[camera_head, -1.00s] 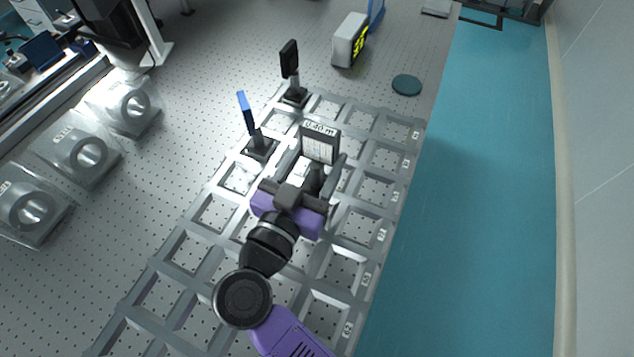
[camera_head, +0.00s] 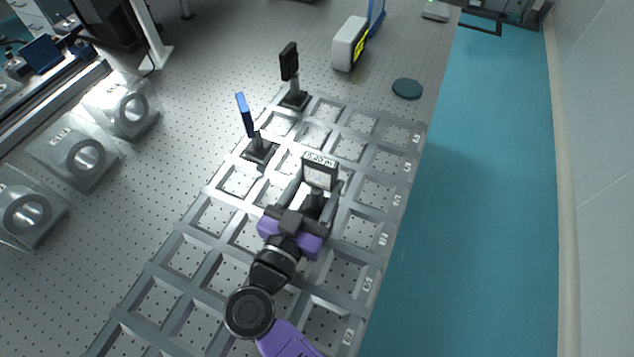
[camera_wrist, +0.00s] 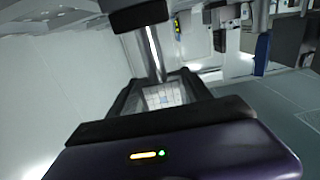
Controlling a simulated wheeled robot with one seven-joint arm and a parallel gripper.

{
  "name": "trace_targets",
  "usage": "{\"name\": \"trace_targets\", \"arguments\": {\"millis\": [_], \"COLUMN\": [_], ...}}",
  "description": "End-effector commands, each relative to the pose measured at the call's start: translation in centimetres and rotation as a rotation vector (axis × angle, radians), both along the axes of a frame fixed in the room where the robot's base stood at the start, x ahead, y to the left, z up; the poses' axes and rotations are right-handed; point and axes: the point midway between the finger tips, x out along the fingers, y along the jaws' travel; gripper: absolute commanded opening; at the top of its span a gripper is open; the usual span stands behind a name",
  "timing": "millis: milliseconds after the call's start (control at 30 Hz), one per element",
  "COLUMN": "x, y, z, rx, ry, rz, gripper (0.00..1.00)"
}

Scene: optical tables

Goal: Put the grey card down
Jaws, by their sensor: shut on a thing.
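The card is over the metal grid frame (camera_head: 223,195). I cannot tell whether its lower edge touches the frame, because my gripper hides it. In the wrist view, a pale gridded surface (camera_wrist: 163,96) shows between the fingers, probably the card's face.
A blue-topped post (camera_head: 246,115) stands in the grid left of the card, and a black-topped post (camera_head: 290,62) stands behind. A dark green disc (camera_head: 407,89) and a white box (camera_head: 348,44) are at the back. Clear-covered ring mounts (camera_head: 86,158) lie left. Several grid cells are empty.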

Motion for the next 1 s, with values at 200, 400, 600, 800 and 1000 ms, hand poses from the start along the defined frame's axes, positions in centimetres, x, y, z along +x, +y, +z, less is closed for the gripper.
{"name": "trace_targets", "arguments": {"millis": [200,400,600,800,1000], "x": [0.0,0.0,0.0,0.0,0.0], "y": [0.0,0.0,0.0,0.0,0.0], "z": [-0.4,-0.9,-1.1,-1.1,-0.8], "rx": [-0.002,-0.001,-0.001,-0.001,0.002], "ry": [-0.002,-0.003,0.000,0.000,-0.001], "rz": [0.000,0.001,0.001,0.000,0.000], "gripper": [0.00,0.00,0.77,0.80,0.80]}}
